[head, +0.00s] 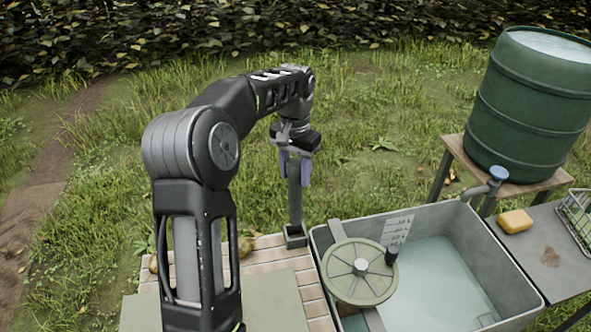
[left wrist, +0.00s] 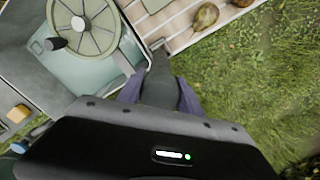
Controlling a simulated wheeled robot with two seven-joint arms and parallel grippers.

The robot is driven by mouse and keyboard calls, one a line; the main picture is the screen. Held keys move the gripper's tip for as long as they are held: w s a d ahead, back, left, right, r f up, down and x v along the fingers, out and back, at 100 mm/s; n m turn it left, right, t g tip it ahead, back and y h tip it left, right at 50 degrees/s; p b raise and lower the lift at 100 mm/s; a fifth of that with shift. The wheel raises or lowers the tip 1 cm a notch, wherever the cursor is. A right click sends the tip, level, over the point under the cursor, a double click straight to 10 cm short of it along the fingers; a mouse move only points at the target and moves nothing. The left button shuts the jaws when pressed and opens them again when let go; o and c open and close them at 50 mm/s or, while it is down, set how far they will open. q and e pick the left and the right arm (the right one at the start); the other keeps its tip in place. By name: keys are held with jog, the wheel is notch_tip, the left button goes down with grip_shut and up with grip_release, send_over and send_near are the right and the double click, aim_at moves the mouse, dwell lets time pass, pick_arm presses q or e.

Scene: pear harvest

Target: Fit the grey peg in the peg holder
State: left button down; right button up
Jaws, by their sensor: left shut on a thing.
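The grey peg (head: 295,205) is upright between the purple fingers of my left gripper (head: 294,178), which is shut on its upper part. The peg also shows in the left wrist view (left wrist: 160,88) between the fingers (left wrist: 160,98). In the head view its lower end meets a small dark grey square block that looks like the peg holder (head: 295,238), at the edge of the slatted table beside the basin. I cannot tell whether the peg is inside the holder or how deep. My right gripper is not in view.
A basin of water (head: 440,275) with a round green spoked wheel (head: 359,272) across it lies to the right. A green barrel (head: 528,105), a yellow sponge (head: 514,221) and a wire basket (head: 577,215) are farther right. Pears (left wrist: 205,16) lie on the slatted table (head: 270,250).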

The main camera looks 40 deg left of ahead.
aim_at(295, 190)
pick_arm(q)
jog(key=shift+f+b, duration=0.7)
jog(key=shift+f, duration=1.1)
jog(key=shift+r, duration=0.1)
jog(key=shift+f, duration=0.3)
jog(key=shift+f+b, duration=0.5)
jog(key=shift+f, duration=0.55)
